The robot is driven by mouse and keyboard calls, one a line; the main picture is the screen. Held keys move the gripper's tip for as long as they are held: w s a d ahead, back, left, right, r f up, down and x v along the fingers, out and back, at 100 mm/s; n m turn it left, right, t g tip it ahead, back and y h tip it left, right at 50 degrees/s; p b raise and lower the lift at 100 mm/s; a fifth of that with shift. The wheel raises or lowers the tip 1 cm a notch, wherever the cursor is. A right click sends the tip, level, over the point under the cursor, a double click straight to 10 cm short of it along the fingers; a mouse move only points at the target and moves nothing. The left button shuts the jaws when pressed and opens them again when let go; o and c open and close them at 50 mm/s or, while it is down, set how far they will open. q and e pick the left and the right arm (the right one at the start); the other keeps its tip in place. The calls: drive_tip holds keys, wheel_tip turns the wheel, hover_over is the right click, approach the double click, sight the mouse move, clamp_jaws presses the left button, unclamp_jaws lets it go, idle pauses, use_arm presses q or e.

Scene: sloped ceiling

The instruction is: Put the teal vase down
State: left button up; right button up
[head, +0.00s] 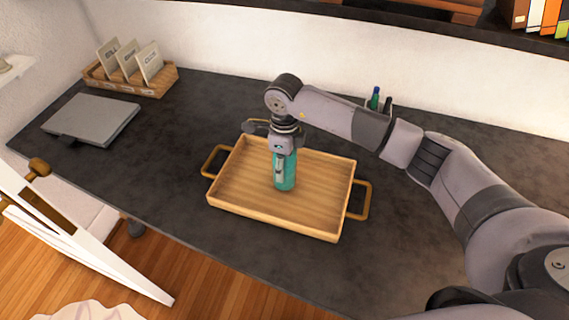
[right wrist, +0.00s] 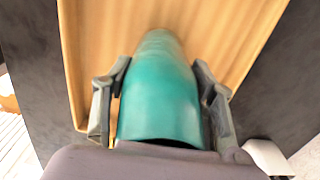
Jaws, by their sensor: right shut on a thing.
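The teal vase (head: 285,180) is upright at the middle of the wooden tray (head: 232,200) in the head view. My right gripper (head: 283,165) comes from above and is shut on it. In the right wrist view the vase (right wrist: 160,95) fills the space between the two fingers of my right gripper (right wrist: 160,100), with the tray's wooden floor (right wrist: 225,30) behind it. I cannot tell whether the vase's base touches the tray. My left gripper is not in view.
The tray lies on a dark counter (head: 180,140). A closed grey laptop-like slab (head: 92,117) and a wooden holder with cards (head: 130,75) are at the left. A pen cup (head: 377,103) stands behind my right arm. The counter left of the tray is clear.

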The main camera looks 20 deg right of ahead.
drive_tip(key=shift+f, duration=0.5)
drive_tip(key=shift+f, duration=0.25)
drive_tip(key=o, duration=1.3)
drive_tip(key=shift+o, duration=0.2)
drive_tip(key=shift+r, duration=0.2)
